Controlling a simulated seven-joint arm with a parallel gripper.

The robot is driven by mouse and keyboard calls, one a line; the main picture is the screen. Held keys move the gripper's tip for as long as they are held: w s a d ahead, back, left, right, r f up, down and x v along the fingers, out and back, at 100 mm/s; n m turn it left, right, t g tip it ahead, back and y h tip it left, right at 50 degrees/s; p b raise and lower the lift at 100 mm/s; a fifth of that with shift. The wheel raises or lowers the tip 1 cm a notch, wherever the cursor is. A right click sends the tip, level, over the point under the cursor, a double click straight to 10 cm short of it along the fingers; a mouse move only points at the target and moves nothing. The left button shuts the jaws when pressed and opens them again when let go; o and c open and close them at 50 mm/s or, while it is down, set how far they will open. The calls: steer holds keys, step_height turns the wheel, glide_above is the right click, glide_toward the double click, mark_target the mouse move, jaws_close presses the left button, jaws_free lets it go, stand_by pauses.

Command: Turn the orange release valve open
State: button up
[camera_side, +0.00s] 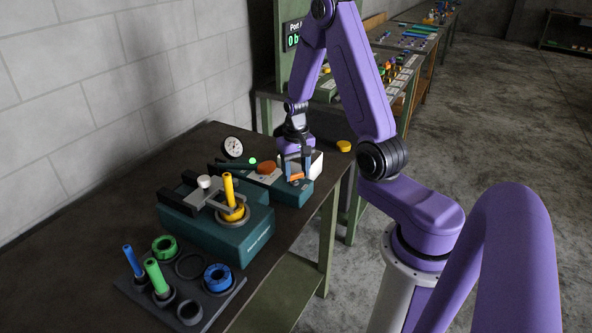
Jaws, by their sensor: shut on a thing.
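My gripper (295,172) points down at the right end of a teal unit (297,198) on the dark bench. Its fingers are shut on the small orange release valve (296,177), which shows only in part between and below them. How far the valve is turned is too small to tell. A rounder orange-brown piece (266,167) sits to the left on the same unit, clear of my fingers.
A teal fixture (230,235) with a clamp and a yellow post (228,188) stands in front. A dial gauge (233,147) is behind it. A dark tray (215,307) holds blue and green parts at the front. A yellow disc (343,146) lies near the far right corner.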

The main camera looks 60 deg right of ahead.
steer(key=n, duration=0.6)
steer(key=shift+w+n, duration=0.15)
steer(key=shift+n, duration=0.15)
stand_by(0.5)
steer(key=o, duration=1)
steer(key=shift+o, duration=0.2)
step_height(320, 180, up, 18)
steer(key=shift+f, duration=0.25)
